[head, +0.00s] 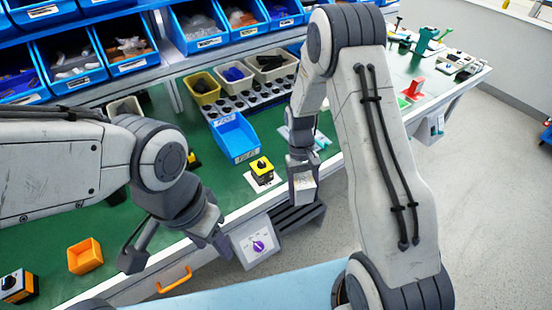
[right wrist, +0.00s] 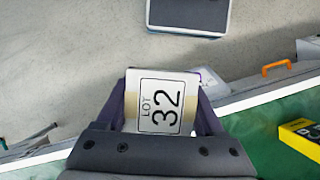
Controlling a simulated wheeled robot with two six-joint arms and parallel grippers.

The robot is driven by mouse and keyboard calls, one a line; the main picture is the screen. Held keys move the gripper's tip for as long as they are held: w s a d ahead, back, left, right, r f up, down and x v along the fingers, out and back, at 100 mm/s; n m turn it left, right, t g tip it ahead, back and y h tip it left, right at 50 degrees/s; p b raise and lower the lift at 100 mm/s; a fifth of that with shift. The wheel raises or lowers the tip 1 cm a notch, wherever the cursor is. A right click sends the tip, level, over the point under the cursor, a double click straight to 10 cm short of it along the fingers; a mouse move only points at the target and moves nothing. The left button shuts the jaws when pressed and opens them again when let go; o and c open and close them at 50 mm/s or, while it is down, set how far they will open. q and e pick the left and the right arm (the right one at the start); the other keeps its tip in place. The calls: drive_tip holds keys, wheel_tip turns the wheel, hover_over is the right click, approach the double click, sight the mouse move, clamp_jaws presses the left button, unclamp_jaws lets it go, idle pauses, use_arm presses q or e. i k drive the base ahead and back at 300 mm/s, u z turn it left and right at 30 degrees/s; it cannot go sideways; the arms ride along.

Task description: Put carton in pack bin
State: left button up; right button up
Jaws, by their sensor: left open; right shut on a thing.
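My right gripper (head: 300,168) is shut on a white carton with a tan band (head: 304,190). In the right wrist view the carton (right wrist: 160,100) sits between both fingers, its "LOT 32" label facing the camera. In the head view it hangs near the bench's front edge, right of the yellow-topped switch box. The blue bin (head: 234,138), with small labels too blurred to read surely, stands on the green bench, left of and behind the carton. It looks empty and is likely the pack bin. My left gripper (head: 178,250) is open and empty near the front edge, at the left.
A yellow-topped box with a black knob (head: 262,170) stands between bin and front edge. A panel with a purple rotary knob (head: 257,245) is at the bench front. An orange tray (head: 85,256) lies at left. Small part bins (head: 203,88) stand behind the blue bin.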

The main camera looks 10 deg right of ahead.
sight(236, 145)
drive_tip(key=z, duration=0.75)
drive_tip(key=k, duration=1.1)
drive_tip(key=z, duration=0.95)
drive_tip(key=i, duration=1.6)
drive_tip(key=u, duration=1.25)
drive_tip(key=i, duration=0.95)
drive_tip(key=u, duration=1.3)
drive_tip(key=i, duration=0.3)
drive_tip(key=u, duration=0.2)
